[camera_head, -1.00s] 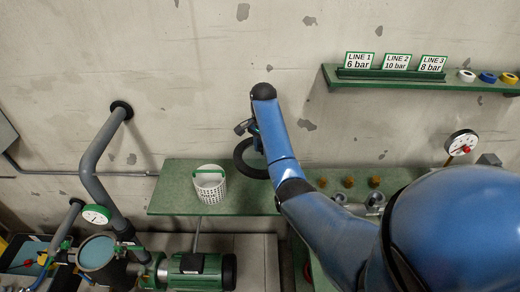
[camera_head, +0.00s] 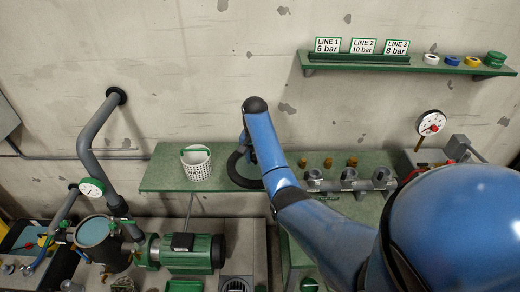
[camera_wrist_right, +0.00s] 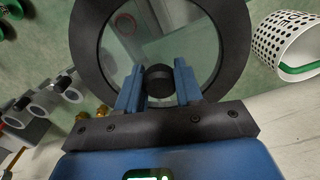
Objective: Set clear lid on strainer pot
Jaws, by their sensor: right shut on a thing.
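The clear lid is a clear disc in a thick black ring (camera_head: 237,181), with a dark knob at its centre. My right gripper (camera_wrist_right: 158,85) is shut on the knob; the lid's ring (camera_wrist_right: 85,40) fills much of the right wrist view. In the head view, my right arm hides most of the gripper (camera_head: 246,150) and part of the lid. The lid is over the green bench, just right of the white basket. The strainer pot (camera_head: 97,232) stands at lower left, beside the pump, its top open with bluish contents showing. My left gripper is not in view.
The white perforated basket (camera_head: 197,170) with a green handle stands on the green bench (camera_head: 160,172). A grey pipe (camera_head: 92,160) rises near the pot, with a dial gauge (camera_head: 91,188) close by. The green pump (camera_head: 185,252) sits right of the pot. Valves (camera_head: 348,182) are at right.

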